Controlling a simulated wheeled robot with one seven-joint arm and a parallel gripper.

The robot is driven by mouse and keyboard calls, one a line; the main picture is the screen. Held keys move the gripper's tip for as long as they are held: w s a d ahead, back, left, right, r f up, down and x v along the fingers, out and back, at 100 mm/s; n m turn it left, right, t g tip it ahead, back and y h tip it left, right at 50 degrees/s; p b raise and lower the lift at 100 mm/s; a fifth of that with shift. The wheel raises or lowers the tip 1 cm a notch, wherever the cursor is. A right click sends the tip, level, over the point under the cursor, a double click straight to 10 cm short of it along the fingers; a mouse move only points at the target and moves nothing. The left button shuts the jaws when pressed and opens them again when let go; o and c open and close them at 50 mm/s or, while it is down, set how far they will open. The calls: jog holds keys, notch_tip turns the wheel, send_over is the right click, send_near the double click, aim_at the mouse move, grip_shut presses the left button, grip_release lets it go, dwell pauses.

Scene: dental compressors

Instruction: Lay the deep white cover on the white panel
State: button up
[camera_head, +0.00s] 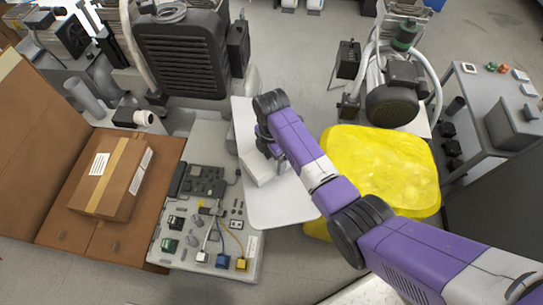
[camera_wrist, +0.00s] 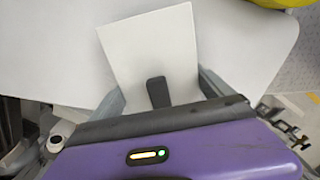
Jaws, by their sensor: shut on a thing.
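The deep white cover (camera_head: 252,163) is a box-like white piece at my gripper, over the left part of the white panel in the head view. In the wrist view the cover (camera_wrist: 152,45) stands out between the two grey fingers of my gripper (camera_wrist: 160,88), which is shut on it. The white panel (camera_head: 285,207) is a flat, round-cornered sheet, partly hidden by my arm. It fills much of the wrist view behind the cover (camera_wrist: 245,40). I cannot tell whether the cover touches the panel.
A grey board with electrical parts (camera_head: 205,215) lies left of the panel, beside an open carton holding a brown box (camera_head: 113,178). A yellow bag-like thing (camera_head: 390,165) is close on the right. A black ribbed unit (camera_head: 182,50) and a compressor (camera_head: 390,95) stand behind.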

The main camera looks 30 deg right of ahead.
jog(key=shift+f, duration=0.2)
jog(key=o, duration=1.2)
jog(key=shift+o, duration=0.2)
notch_tip(320, 180, up, 12)
jog(key=p, duration=0.3)
jog(key=shift+r, duration=0.2)
